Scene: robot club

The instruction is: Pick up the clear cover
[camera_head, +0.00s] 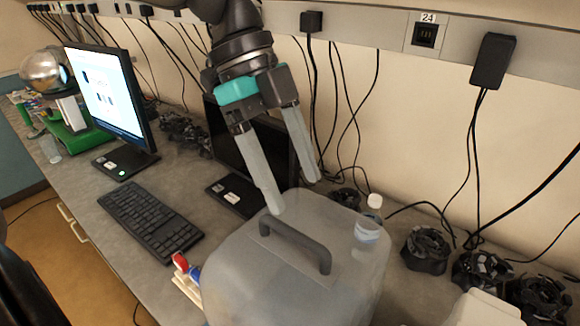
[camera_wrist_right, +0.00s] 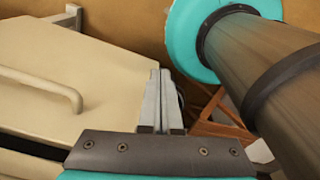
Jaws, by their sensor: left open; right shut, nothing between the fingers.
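The clear cover (camera_head: 300,265) is a large translucent box-like hood standing on the grey counter in the head view. A dark grey handle (camera_head: 297,243) is fixed on its top. My left gripper (camera_head: 296,196) is open above the cover's top, its two pale fingers pointing down. The near finger's tip is close to the handle's upper left end; I cannot tell whether it touches. Nothing is between the fingers. My right gripper (camera_wrist_right: 161,88) shows only in the right wrist view, with its fingers together and empty, away from the cover.
A keyboard (camera_head: 152,217) and a monitor (camera_head: 108,95) stand left of the cover. Cables hang along the wall. A cream panel with a handle (camera_wrist_right: 75,80) fills the right wrist view's left.

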